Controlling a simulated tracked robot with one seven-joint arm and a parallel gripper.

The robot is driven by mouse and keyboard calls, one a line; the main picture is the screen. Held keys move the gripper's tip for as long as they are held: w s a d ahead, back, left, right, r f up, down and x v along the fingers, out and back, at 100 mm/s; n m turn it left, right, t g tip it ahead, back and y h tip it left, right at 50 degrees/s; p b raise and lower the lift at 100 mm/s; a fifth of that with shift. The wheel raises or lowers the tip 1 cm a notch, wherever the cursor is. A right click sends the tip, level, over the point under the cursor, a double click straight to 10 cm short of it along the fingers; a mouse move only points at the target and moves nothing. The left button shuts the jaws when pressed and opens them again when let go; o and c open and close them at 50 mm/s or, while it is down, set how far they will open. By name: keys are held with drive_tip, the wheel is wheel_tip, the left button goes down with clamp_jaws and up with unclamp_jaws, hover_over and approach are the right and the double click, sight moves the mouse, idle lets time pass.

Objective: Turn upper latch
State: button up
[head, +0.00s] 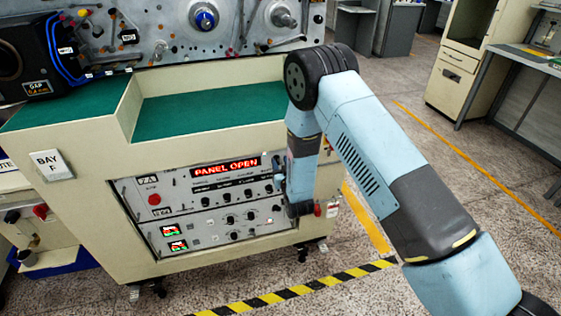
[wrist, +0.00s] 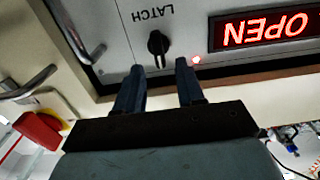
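The upper latch is a small black knob (wrist: 157,42) on a light grey panel, with the word LATCH printed beside it, upside down in the wrist view. Its pointer lies roughly up and down in that picture. My gripper (wrist: 159,68) is open. Its two dark blue fingertips are just below the knob in the wrist view, one to each side, with gaps showing. I cannot tell whether they reach the panel's depth. In the head view my arm reaches down to the right end of the panel and hides the latch.
A red display (head: 226,167) reads PANEL OPEN. A small lit red lamp (wrist: 196,60) is right of the knob in the wrist view. A metal handle (wrist: 86,46) is at left. The lower panel (head: 210,228) has knobs and small screens. A striped floor line (head: 300,289) runs in front.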

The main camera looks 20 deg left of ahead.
sight(277, 159)
drive_tip(key=shift+x, duration=1.1)
drive_tip(key=shift+c, duration=0.3)
